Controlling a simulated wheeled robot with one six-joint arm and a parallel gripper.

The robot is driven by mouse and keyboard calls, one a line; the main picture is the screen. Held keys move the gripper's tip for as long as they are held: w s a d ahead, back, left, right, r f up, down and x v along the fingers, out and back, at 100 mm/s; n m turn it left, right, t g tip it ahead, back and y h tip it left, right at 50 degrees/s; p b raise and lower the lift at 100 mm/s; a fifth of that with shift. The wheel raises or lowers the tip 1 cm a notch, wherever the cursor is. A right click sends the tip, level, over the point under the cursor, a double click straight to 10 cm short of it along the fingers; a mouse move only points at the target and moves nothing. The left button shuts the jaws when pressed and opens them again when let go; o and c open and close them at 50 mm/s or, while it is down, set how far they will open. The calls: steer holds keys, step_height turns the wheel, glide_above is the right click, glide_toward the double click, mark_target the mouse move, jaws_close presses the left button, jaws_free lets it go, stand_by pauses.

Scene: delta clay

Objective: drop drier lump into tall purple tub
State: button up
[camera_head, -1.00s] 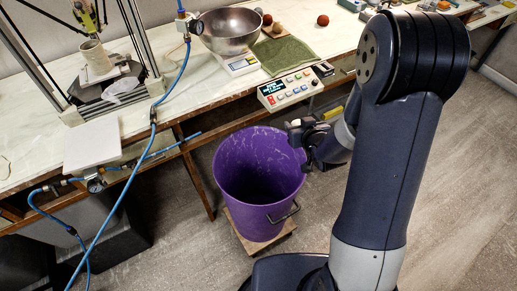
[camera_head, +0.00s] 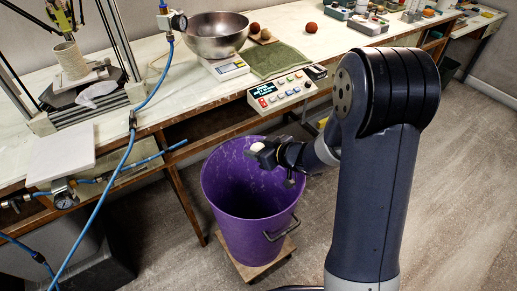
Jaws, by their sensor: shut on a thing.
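The tall purple tub (camera_head: 230,215) stands upright on a small wooden board on the floor, in front of the bench. Its mouth faces up and its inside looks empty as far as I can see. My gripper (camera_head: 257,150) is over the right back part of the tub's rim, shut on a small pale lump (camera_head: 257,147). Most of the lump's underside is hidden by the fingers. I cannot tell from its look how dry it is.
On the bench (camera_head: 120,140) are a steel bowl (camera_head: 217,36) on a white scale, a green cloth (camera_head: 272,58), brownish balls (camera_head: 311,28) and a control box (camera_head: 280,92). A blue hose (camera_head: 105,190) hangs left of the tub. Floor at right is clear.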

step_height(320, 180, down, 4)
steer(key=b, duration=0.4)
steer(key=shift+f, duration=0.15)
steer(key=o, duration=1.1)
steer(key=p+v, duration=0.3)
steer(key=v, duration=0.7)
steer(key=shift+s+d, duration=0.25)
